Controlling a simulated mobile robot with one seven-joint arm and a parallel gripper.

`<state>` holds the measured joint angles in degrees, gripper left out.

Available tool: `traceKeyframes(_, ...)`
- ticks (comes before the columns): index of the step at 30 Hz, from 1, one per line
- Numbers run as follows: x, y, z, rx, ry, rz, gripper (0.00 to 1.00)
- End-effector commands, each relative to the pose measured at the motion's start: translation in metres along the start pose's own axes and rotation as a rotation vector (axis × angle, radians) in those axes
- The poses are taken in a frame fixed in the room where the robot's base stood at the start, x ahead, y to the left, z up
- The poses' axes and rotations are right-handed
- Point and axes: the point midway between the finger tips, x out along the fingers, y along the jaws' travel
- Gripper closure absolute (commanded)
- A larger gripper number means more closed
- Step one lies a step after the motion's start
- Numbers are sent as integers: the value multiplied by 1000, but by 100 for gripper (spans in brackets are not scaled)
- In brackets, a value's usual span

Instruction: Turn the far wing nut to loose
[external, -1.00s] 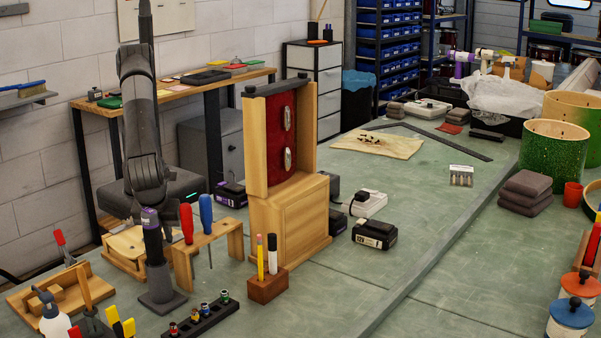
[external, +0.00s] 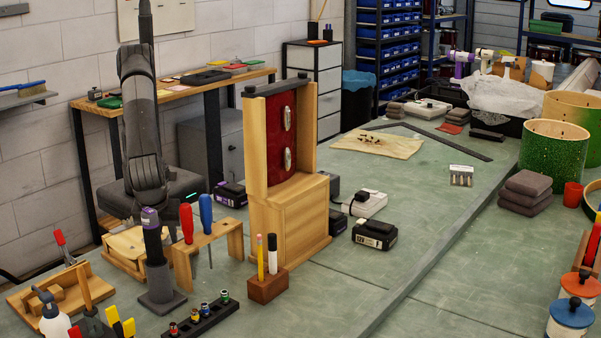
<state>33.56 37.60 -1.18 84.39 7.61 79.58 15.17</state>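A wooden stand (external: 289,221) with a red panel (external: 273,133) and two silver lugs (external: 287,118) stands upright near the middle of the bench. A small black fitting tops each post, one on the left post (external: 250,90) and one on the right post (external: 303,75). They are too small to tell whether they are wing nuts or how they are turned. My arm rises at the left and runs out of the top of the picture. My gripper is not in view, so its hold cannot be seen.
Screwdrivers in a wooden rack (external: 235,241), a pen block (external: 268,288) and a black socket strip (external: 210,320) stand in front and left of the stand. A black battery (external: 374,236) and a white power strip (external: 365,205) lie right of it.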

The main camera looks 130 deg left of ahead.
Motion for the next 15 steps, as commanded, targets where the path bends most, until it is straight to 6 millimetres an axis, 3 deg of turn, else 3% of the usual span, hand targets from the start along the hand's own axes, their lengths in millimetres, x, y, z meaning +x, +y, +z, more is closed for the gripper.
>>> traceKeyframes(5, -8, 0, 0, 0, 2, -1, 66)
traceKeyframes(15, -73, 0, -1, 0, 3, -1, 66)
